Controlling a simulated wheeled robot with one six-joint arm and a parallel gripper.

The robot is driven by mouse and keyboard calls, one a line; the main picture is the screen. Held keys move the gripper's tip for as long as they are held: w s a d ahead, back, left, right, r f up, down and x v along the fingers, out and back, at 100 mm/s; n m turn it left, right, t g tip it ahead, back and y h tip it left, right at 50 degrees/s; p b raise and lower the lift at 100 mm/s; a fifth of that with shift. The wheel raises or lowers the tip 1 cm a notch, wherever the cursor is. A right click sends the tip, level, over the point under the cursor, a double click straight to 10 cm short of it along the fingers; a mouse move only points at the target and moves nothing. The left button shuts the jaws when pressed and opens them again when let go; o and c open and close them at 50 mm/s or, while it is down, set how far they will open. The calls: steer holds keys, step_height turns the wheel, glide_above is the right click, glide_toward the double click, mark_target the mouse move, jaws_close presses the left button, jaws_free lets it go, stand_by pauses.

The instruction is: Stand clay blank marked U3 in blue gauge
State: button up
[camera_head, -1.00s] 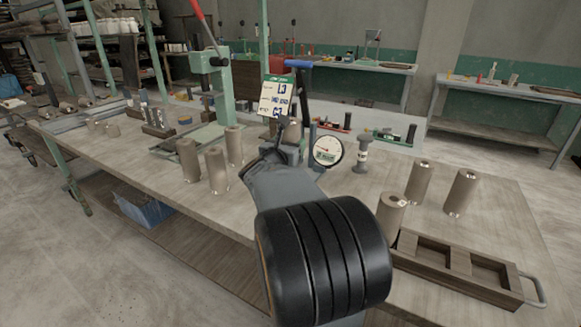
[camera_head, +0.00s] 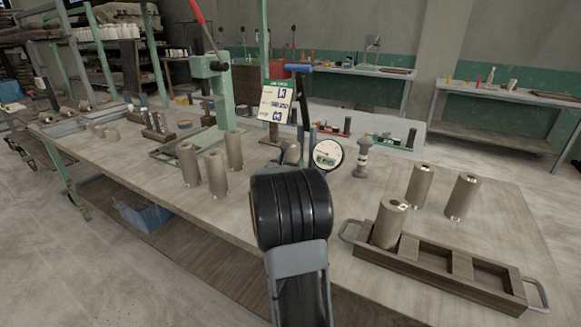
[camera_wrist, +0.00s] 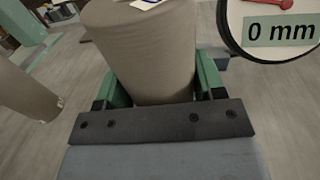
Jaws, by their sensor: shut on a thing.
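My gripper (camera_wrist: 160,85) is shut on a brown cylindrical clay blank (camera_wrist: 148,50), with a green finger on each side of it. The blank looks upright in the wrist view. A white label with blue marking shows at its top edge, cut off and unreadable. In the head view my black wrist joint hides the fingers and most of the blank. A small part of the blank (camera_head: 291,154) shows above it, beside a round dial (camera_head: 327,155). The dial also shows in the wrist view (camera_wrist: 282,28), reading 0 mm. I cannot make out a blue gauge for certain; what is under the blank is hidden.
Several blanks (camera_head: 217,174) stand left of my arm. A wooden tray (camera_head: 424,282) at right holds one blank (camera_head: 389,222) in its left end; two more (camera_head: 419,186) stand behind it. A sign (camera_head: 277,102), a green press (camera_head: 212,85) and a red-marked gauge (camera_head: 333,129) stand further back.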

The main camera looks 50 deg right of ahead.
steer(key=shift+f, duration=0.4)
steer(key=shift+f+b, duration=0.2)
steer(key=shift+b, duration=0.2)
steer(key=o, duration=1.3)
steer(key=shift+r+p, duration=0.15)
steer(key=shift+p, duration=0.2)
steer(key=shift+a, duration=0.3)
steer(key=v, duration=1.1)
steer(key=shift+s+a+b, duration=0.2)
steer(key=shift+s+b, duration=0.05)
steer(key=shift+b, duration=0.15)
